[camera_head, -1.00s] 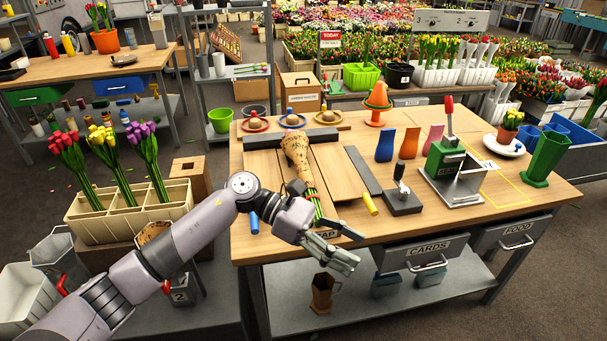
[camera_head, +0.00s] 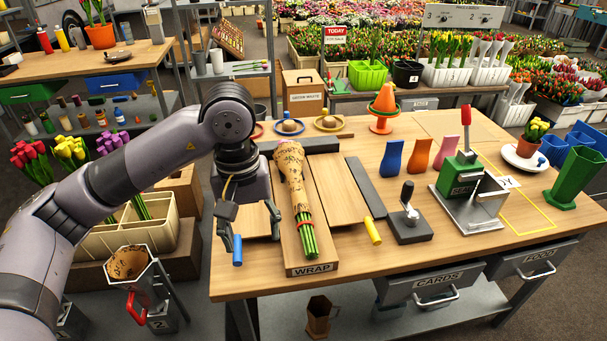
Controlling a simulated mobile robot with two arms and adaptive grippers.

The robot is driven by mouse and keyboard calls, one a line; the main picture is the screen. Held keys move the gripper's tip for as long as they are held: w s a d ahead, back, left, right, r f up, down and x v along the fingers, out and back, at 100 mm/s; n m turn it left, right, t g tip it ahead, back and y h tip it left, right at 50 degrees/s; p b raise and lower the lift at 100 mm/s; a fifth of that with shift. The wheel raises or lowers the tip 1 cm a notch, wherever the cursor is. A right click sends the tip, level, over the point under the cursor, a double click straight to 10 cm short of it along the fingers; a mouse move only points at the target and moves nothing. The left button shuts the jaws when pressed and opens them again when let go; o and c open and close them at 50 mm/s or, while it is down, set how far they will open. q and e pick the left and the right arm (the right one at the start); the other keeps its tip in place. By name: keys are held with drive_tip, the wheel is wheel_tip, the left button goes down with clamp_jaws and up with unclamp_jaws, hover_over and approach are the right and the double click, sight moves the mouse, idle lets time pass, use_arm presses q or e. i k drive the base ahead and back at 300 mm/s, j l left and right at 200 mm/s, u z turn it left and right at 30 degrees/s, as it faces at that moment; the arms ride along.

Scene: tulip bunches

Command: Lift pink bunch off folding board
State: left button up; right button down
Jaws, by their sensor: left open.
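The wrapped bunch (camera_head: 291,175) lies on the middle strip of the folding board (camera_head: 340,190), above the WRAP label. It is rolled in brown printed paper, with a red band and green stems towards the near edge; pink shows faintly at its far end. My left gripper (camera_head: 251,235) is open and empty, pointing down over the board's left panel. It is to the left of the bunch and apart from it. Its wrist hides part of the left panel. My right gripper is not in view.
A yellow-handled grey bar (camera_head: 365,185) lies along the board's right side. A black-knobbed block (camera_head: 408,220) and a green press (camera_head: 462,180) stand farther right. A blue handle (camera_head: 237,250) is by my left gripper. A crate of tulips (camera_head: 110,240) stands left.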

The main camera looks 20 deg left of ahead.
sight(288, 157)
drive_tip(key=i, duration=1)
